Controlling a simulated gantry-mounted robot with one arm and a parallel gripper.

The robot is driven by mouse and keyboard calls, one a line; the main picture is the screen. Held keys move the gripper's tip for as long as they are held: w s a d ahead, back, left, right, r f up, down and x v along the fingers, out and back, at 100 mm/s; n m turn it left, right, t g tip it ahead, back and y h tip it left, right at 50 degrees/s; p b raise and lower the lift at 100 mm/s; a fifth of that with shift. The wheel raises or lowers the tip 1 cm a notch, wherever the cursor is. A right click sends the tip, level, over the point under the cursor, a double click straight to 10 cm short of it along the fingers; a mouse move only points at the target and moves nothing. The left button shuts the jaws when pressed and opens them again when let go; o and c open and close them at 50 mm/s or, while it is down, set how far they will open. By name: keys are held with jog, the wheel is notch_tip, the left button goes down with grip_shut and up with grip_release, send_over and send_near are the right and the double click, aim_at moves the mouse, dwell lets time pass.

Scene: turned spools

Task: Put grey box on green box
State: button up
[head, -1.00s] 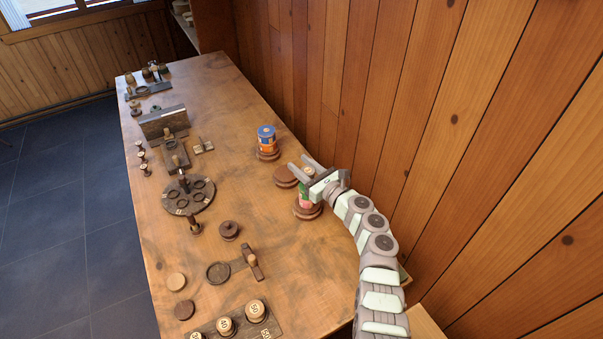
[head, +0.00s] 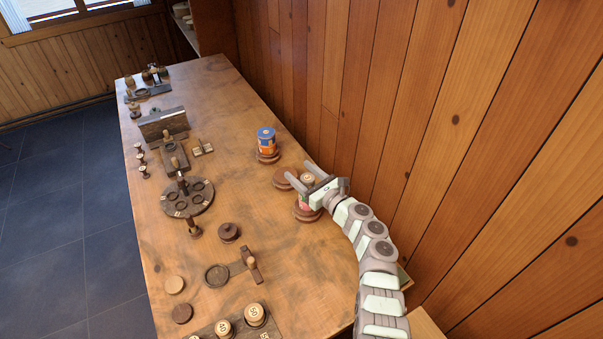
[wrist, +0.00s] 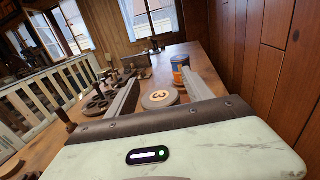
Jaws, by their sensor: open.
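I cannot make out a grey box or a green box by shape; the task's names match nothing I can tell for sure. A reel with a pale numbered top (head: 308,178) and a reddish side stands on a round brown base near the wall. Its top also shows in the wrist view (wrist: 160,98), between my fingers. My gripper (head: 298,170) is open, with its two fingers on either side of this reel. I cannot tell whether they touch it. A blue and orange reel (head: 266,138) stands on another brown base farther back; it also shows in the wrist view (wrist: 180,64).
An empty-looking round brown base (head: 285,178) lies just beyond my gripper. A dark round rack (head: 188,198), a dark upright holder (head: 163,123) and several small turned pieces occupy the left of the wooden table (head: 225,100). The plank wall (head: 400,110) is close on the right.

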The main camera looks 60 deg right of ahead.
aim_at(312, 182)
jog(key=shift+s+r+p, duration=0.25)
jog(key=shift+p, duration=0.05)
jog(key=p+v, duration=0.1)
jog(key=v, duration=0.9)
jog(key=shift+s+f, duration=0.15)
jog(key=shift+s+a, duration=0.3)
jog(key=shift+s, duration=0.3)
